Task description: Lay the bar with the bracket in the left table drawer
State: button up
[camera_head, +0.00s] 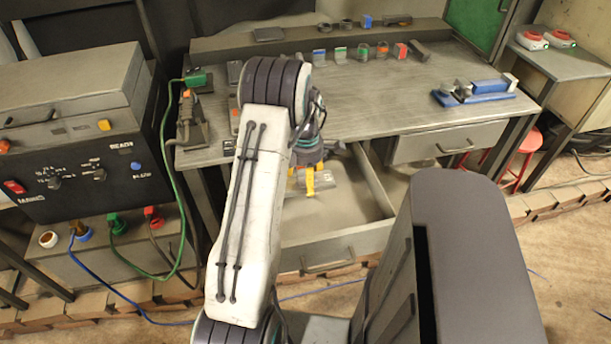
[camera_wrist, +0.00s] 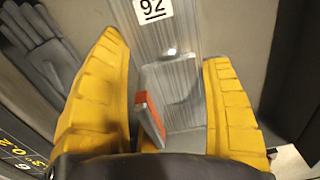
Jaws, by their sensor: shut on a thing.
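The left table drawer (camera_head: 335,248) is pulled open below the worktop. My gripper (camera_head: 301,180) points down into or over the drawer opening, towards its back left part. In the wrist view its two yellow fingers (camera_wrist: 174,110) are closed on the bar with the bracket (camera_wrist: 165,42). The bar is ribbed grey metal with a white label reading 92, and its bracket has an orange-red edge. The bar also shows beside the fingers in the head view (camera_head: 323,180). Whether the bar touches the drawer floor I cannot tell. My arm hides the drawer's left part.
A grey glove (camera_wrist: 45,50) lies left of the fingers in the wrist view. The right drawer (camera_head: 450,143) is shut. A blue vise-like tool (camera_head: 475,92) and several small parts stand on the table (camera_head: 390,110). A green cable (camera_head: 172,160) hangs at the left.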

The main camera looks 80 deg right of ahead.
aim_at(305, 196)
jog(key=shift+f+b, duration=1.85)
jog(key=shift+f, duration=0.75)
jog(key=o, duration=1.3)
jog(key=shift+f, duration=0.1)
jog(key=shift+c, duration=0.2)
notch_tip(305, 196, up, 12)
jog(key=shift+f, duration=0.1)
